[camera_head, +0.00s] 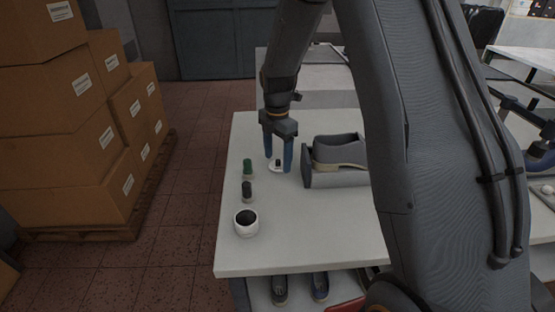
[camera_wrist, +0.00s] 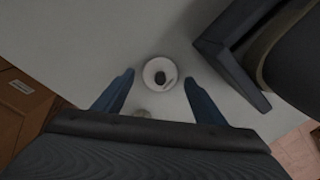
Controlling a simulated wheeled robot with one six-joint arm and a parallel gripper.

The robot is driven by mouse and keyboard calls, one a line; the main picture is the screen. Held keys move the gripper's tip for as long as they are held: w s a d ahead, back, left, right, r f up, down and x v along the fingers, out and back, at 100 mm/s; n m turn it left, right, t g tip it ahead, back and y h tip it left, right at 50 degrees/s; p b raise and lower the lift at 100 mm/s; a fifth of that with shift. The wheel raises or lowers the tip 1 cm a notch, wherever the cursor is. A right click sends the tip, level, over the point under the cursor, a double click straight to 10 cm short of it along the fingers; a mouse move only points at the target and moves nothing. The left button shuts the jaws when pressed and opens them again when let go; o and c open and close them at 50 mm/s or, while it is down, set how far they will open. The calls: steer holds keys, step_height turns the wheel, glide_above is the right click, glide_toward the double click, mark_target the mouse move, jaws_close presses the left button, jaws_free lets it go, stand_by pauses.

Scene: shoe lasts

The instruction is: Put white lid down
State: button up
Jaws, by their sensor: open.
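The white lid (camera_head: 273,168) lies on the white table (camera_head: 300,240), a small white disc with a dark knob in its middle. It also shows in the wrist view (camera_wrist: 160,73), flat on the table. My gripper (camera_head: 278,171) is open, with its two blue fingers on either side of the lid. In the wrist view the fingers (camera_wrist: 158,82) stand apart and a gap shows between each finger and the lid. A white round pot (camera_head: 246,228) with a dark inside stands near the table's front left.
Stacked cardboard boxes (camera_head: 60,130) are beyond the left edge.

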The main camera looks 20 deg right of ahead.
mark_target(278, 161)
step_height(278, 161, up, 11)
steer(key=b, duration=0.2)
steer(key=shift+r+b, duration=0.15)
steer(key=shift+b, duration=0.15)
